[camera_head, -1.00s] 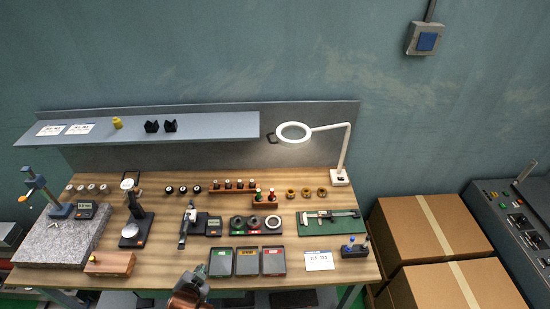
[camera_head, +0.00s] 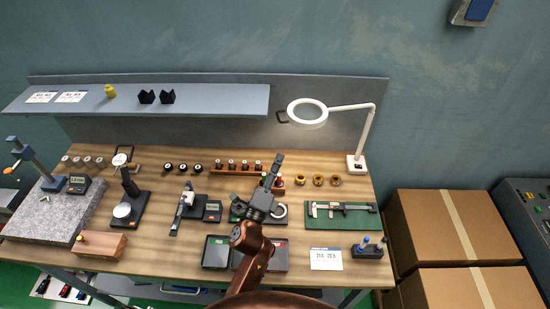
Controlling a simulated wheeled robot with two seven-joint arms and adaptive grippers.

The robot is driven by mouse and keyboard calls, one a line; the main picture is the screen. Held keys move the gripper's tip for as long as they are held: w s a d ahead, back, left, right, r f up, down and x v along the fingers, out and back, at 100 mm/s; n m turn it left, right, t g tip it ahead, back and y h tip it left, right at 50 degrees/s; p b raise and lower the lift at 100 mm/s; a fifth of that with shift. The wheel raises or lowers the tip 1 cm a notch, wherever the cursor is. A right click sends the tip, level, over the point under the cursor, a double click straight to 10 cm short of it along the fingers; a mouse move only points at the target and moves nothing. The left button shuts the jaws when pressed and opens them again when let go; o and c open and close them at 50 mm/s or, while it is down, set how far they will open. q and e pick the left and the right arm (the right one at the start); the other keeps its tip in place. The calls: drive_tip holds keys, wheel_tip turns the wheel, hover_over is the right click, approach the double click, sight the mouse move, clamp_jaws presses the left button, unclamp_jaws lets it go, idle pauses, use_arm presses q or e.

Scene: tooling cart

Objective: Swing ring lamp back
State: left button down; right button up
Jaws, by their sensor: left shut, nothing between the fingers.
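The ring lamp (camera_head: 307,113) is white, with a round head on a jointed arm that rises from a base (camera_head: 357,163) at the bench's back right. A small dark handle (camera_head: 282,116) sticks out from the left side of its head. The head hangs in front of the back panel, by the shelf's right end. My left gripper (camera_head: 278,160) is shut and empty, its fingers pointing up toward the lamp. In the picture it is below and a little left of the ring, apart from it. It hides part of the ring gauges and trays. My right gripper is not in view.
A grey shelf (camera_head: 200,101) runs along the back left. The wooden bench (camera_head: 335,224) holds a granite plate (camera_head: 55,215), dial stands, a caliper on a green mat (camera_head: 343,222), brass rings (camera_head: 318,180) and trays (camera_head: 216,251). Cardboard boxes (camera_head: 436,223) stand at right.

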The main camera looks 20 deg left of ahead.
use_arm(q)
drive_tip(key=w+a+r+p, duration=0.2)
drive_tip(key=w+r, duration=0.1)
drive_tip(key=w, duration=0.6)
drive_tip(key=shift+w+r, duration=0.2)
drive_tip(key=shift+r, duration=0.15)
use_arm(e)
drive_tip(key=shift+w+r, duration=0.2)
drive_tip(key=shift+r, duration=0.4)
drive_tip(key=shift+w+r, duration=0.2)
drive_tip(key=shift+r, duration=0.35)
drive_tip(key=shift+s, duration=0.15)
